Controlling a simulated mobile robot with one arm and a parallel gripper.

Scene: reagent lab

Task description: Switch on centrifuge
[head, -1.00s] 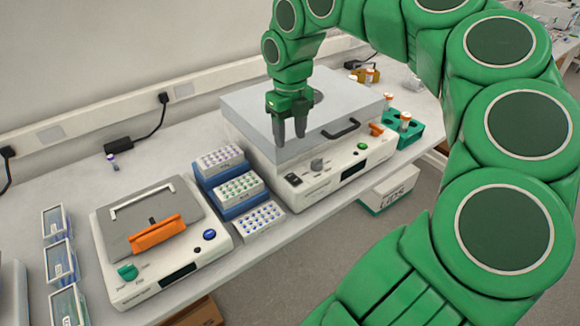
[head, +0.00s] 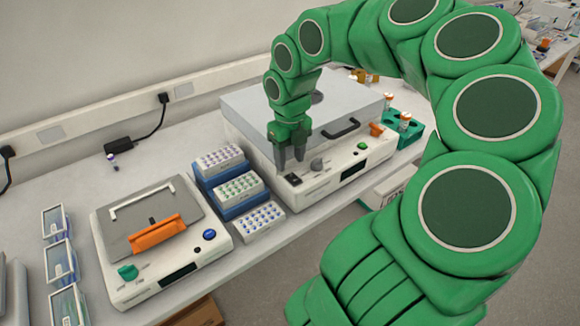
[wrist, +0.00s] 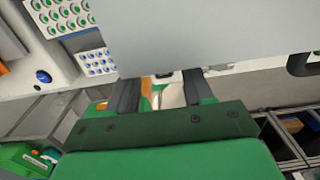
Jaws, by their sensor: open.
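The larger bench instrument, which I take as the centrifuge (head: 318,191), has a closed grey lid (head: 243,108) with a black handle (head: 341,129). Its sloping front panel carries a black switch (head: 292,179) at the left, a grey knob (head: 317,164), a dark display (head: 353,171) and a green button (head: 362,146). My gripper (head: 290,163) is open and empty, pointing down just above the panel's left end by the switch. I cannot tell whether it touches. In the wrist view, the grey lid (wrist: 215,32) fills the top and hides part of the scene around the fingers (wrist: 161,92).
A smaller instrument (head: 160,245) with an orange latch (head: 158,233) stands at the left. Blue-and-white tube racks (head: 238,192) stand close to the centrifuge's left side. A green rack (head: 405,133) with bottles is at its right. The bench's front edge is near.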

